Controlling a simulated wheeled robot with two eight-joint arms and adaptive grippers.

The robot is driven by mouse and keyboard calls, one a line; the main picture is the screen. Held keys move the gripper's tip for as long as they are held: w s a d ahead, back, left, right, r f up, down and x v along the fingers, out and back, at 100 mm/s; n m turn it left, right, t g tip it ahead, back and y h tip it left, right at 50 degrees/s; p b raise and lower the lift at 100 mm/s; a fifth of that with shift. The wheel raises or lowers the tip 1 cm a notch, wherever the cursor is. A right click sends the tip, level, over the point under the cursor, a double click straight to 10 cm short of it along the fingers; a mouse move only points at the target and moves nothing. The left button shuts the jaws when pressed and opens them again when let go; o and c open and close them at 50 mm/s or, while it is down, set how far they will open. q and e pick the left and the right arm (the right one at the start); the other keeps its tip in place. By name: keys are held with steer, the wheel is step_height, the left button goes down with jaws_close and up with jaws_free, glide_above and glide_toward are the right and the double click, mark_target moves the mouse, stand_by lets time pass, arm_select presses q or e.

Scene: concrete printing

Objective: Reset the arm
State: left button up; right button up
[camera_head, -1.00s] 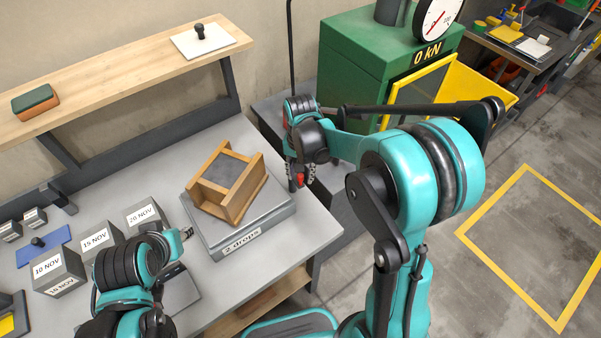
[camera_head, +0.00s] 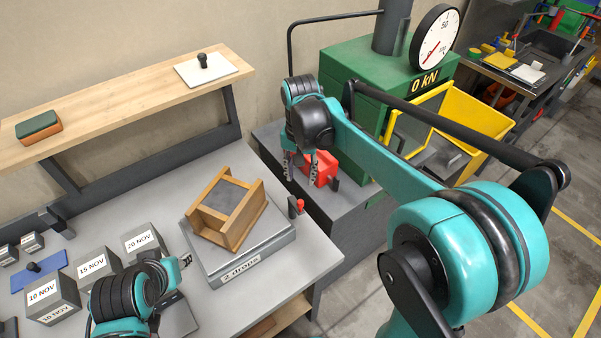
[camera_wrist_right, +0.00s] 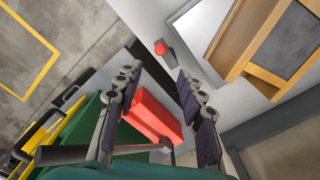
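My right gripper (camera_head: 301,170) hangs over the grey ledge by the green press, beside a red block (camera_head: 321,167). In the right wrist view its two fingers (camera_wrist_right: 160,105) are spread, with the red block (camera_wrist_right: 152,112) showing beyond the gap; I see nothing gripped. A small red-knobbed lever (camera_head: 297,206) stands at the table's right edge, apart from the gripper; it also shows in the wrist view (camera_wrist_right: 160,48). My left gripper (camera_head: 178,272) is low on the left, near the labelled cubes; its finger gap is unclear.
A wooden mould (camera_head: 240,222) sits on a grey plate (camera_head: 240,266) marked "2 drops". Concrete cubes (camera_head: 92,267) with date labels stand left. The green press (camera_head: 350,55) with a "0 kN" dial (camera_head: 434,37) and yellow-framed guard (camera_head: 480,130) stands behind my right arm. Floor lies right.

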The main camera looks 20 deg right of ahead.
stand_by(0.4)
steer(key=s+d+f+n+t+b, duration=0.1)
steer(key=s+f+n+t+b, duration=0.2)
steer(key=s, duration=0.5)
steer(key=s+d+f+n+t+b, duration=0.1)
steer(key=s+f+n+t+b, duration=0.2)
steer(key=s+f+t+b, duration=0.1)
steer(key=s+f+b, duration=0.1)
steer(key=s+f, duration=0.1)
steer(key=s, duration=0.1)
steer(key=shift+s+d+f, duration=0.25)
steer(key=shift+s+f, duration=0.05)
steer(key=shift+s, duration=0.1)
stand_by(0.9)
